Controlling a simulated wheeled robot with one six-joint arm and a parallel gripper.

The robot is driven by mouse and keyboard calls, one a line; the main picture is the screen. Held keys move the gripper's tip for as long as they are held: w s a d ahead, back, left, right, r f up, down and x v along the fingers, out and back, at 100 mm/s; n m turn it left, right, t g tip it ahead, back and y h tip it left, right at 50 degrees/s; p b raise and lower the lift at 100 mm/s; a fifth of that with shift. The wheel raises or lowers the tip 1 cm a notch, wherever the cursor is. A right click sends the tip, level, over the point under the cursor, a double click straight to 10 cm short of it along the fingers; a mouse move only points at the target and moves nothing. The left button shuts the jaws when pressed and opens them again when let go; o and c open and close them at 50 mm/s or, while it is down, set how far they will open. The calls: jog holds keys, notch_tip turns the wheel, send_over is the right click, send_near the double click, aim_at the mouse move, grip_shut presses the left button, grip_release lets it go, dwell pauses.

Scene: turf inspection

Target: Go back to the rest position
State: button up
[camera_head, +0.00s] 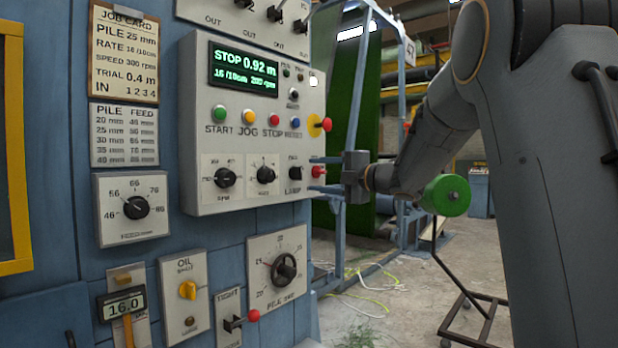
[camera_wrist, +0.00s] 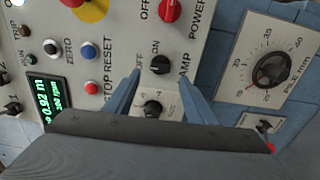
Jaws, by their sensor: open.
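My gripper (camera_head: 322,174) is at the right side of the grey control box (camera_head: 235,120) in the head view, its two fingers pointing left toward the panel. In the wrist view my gripper (camera_wrist: 159,74) is open, with blue-grey fingers spread apart. The black lamp knob (camera_wrist: 160,65) shows between the fingertips, its pointer toward ON. I cannot tell how far the tips are from the panel. Nothing is held. The lamp knob also shows in the head view (camera_head: 295,173). The red power knob (camera_wrist: 169,11) is above it in the wrist view.
The display (camera_head: 243,70) reads STOP 0.92 m. A red emergency button (camera_head: 326,124) sticks out near my gripper. A pile dial (camera_head: 284,268) and a red-tipped lever (camera_head: 253,316) sit below. Cables (camera_head: 370,290) lie on the floor.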

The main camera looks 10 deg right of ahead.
jog(key=shift+v, duration=0.85)
jog(key=s+d+f+m+g+h+p, duration=0.1)
jog(key=s+f+m+g+h+p, duration=0.15)
jog(key=s+f+m+h, duration=0.6)
jog(key=s+d+f+m+g+h+p, duration=0.25)
jog(key=s+f+m, duration=0.25)
jog(key=f+m, duration=0.7)
jog(key=s+a+f+m+g, duration=0.1)
jog(key=s+a+f+g, duration=0.1)
jog(key=s, duration=0.7)
jog(key=s+a+f+m+g+p, duration=0.1)
jog(key=s+a+f+m+g, duration=0.1)
jog(key=s+f, duration=0.5)
jog(key=s+a+f+m+g, duration=0.2)
jog(key=s+a+f+g, duration=0.2)
jog(key=s, duration=0.9)
jog(key=shift+f+g, duration=0.45)
jog(key=shift+g, duration=0.35)
jog(key=shift+d, duration=0.1)
